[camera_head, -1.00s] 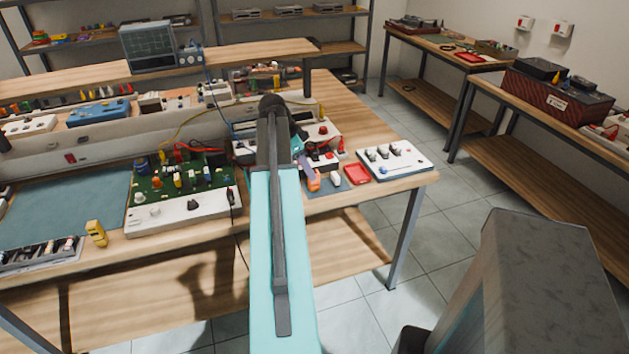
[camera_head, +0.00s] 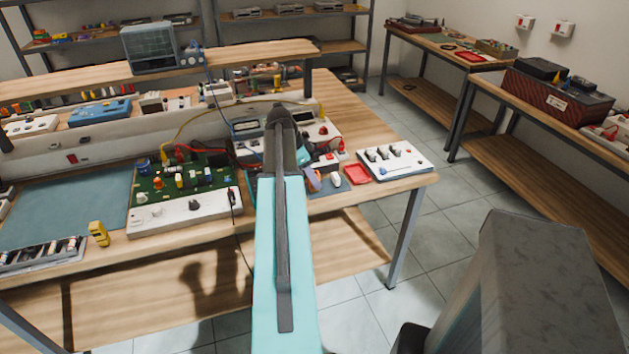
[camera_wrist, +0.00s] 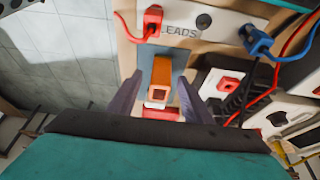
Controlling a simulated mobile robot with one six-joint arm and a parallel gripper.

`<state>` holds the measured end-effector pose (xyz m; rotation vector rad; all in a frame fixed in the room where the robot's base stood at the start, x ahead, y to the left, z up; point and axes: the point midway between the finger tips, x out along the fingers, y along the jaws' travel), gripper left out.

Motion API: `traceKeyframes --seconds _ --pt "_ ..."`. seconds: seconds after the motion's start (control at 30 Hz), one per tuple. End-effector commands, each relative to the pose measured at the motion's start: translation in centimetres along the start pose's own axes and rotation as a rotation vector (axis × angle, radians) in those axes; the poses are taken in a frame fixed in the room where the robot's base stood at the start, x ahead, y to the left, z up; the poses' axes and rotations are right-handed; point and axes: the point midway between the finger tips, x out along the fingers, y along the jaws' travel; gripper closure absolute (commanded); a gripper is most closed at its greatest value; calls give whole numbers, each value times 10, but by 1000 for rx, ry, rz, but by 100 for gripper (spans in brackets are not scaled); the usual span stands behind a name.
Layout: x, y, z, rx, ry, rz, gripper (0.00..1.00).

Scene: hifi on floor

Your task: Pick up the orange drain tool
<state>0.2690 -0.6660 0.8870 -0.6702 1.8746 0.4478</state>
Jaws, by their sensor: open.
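The orange drain tool (camera_wrist: 161,70) is a small block-like piece with a squared, hollow-looking near end. It lies on a blue-grey mat (camera_wrist: 146,58) in the wrist view. My gripper (camera_wrist: 161,77) is open, with one purple-grey finger on each side of the tool. I cannot tell whether either finger touches it.
A white panel marked LEADS (camera_wrist: 205,22) with red and blue plugs lies close by. A red tray (camera_head: 357,174) and a white switch box (camera_head: 395,160) are to the right on the bench. A green circuit board (camera_head: 180,183) is left.

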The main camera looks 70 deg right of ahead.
Motion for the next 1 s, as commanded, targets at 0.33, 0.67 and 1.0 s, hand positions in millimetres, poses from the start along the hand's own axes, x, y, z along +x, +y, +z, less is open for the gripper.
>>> traceKeyframes --seconds 0.33,0.67,1.0 --pt "23 0 -1 1 0 1 55" --pt "24 0 -1 1 0 1 55" --pt "24 0 -1 2 0 1 75"
